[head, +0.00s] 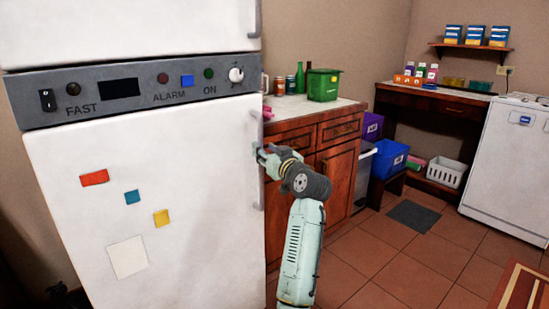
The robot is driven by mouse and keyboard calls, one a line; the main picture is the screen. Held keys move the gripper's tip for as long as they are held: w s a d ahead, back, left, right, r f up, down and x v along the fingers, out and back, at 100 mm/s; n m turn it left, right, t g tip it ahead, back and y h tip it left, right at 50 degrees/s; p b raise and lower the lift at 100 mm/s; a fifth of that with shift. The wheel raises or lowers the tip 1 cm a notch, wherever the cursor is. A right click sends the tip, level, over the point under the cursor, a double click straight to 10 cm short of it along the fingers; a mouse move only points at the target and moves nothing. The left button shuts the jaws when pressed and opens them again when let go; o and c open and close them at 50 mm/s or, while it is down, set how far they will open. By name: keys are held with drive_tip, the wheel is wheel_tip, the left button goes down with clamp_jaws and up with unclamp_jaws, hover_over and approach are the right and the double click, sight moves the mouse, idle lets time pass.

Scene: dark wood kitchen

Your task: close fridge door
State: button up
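The fridge has a white lower door (190,240) with colored magnets and a white square on its front. The lower door lies close to in line with the grey control panel (215,75) above it; I cannot tell whether a small gap is left. Its vertical handle (257,190) runs along the right edge. The white upper door (130,30) is partly in view. My gripper (262,156) is at the handle, by the door's right edge. The fingers are small and partly overlap the handle, so I cannot tell their opening or whether they touch it.
A wooden cabinet (337,178) with a light countertop stands right of the fridge, close behind my arm. A green box (322,86) and bottles are on it. Blue bins and a white appliance (508,165) are farther right. The tiled floor (400,262) in front is open.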

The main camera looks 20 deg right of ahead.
drive_tip(key=s, duration=0.7)
drive_tip(key=shift+s+d, duration=0.15)
drive_tip(key=shift+d, duration=0.25)
